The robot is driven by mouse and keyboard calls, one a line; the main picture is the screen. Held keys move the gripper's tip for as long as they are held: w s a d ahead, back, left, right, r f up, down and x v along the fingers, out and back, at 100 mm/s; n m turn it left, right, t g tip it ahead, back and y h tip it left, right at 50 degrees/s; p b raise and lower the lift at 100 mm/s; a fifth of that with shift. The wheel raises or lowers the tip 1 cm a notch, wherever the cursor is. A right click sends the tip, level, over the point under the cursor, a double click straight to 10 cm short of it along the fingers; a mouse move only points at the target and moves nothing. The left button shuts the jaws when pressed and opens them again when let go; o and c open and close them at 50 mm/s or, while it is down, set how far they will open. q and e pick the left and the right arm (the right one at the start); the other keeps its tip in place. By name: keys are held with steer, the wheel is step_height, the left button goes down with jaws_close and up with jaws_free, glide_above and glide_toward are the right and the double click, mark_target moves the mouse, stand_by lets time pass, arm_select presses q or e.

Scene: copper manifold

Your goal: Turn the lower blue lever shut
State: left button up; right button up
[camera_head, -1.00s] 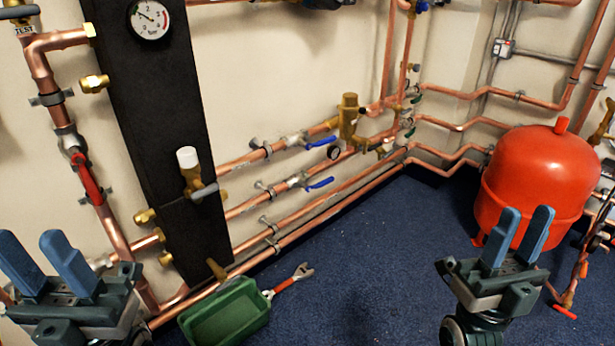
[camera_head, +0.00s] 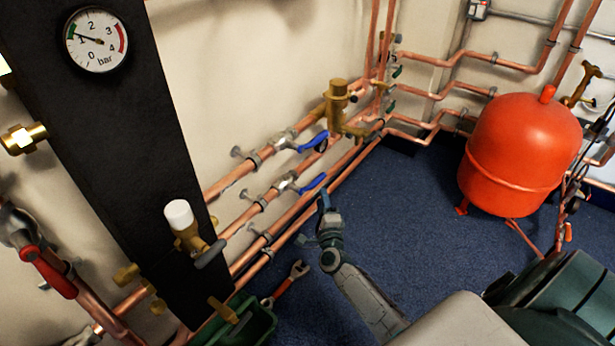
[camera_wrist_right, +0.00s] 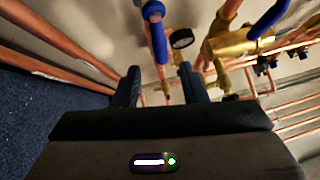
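The lower blue lever (camera_head: 312,183) sits on a valve on the lower copper pipe and sticks out obliquely to the right, below the upper blue lever (camera_head: 313,142). My right gripper (camera_head: 322,212) is just below and in front of the lower lever's free end. In the right wrist view, my right gripper (camera_wrist_right: 160,80) is open, its two dark fingers apart. A blue lever (camera_wrist_right: 156,38), which looks like the lower one, shows just beyond the gap between them. I cannot tell whether they touch. My left gripper is out of view.
A black panel with a gauge (camera_head: 97,40) stands at the left. A green tub (camera_head: 262,322) and a wrench (camera_head: 290,280) lie on the floor below the pipes. A red tank (camera_head: 520,150) stands at the right. Blue carpet (camera_head: 400,230) between is clear.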

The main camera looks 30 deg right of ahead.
mark_target(318, 180)
steer(key=b+x, duration=0.1)
steer(key=x, duration=0.7)
steer(key=shift+w+d+r+b, duration=0.15)
steer(key=shift+w+b, duration=0.1)
steer(key=shift+b, duration=0.15)
jaws_close()
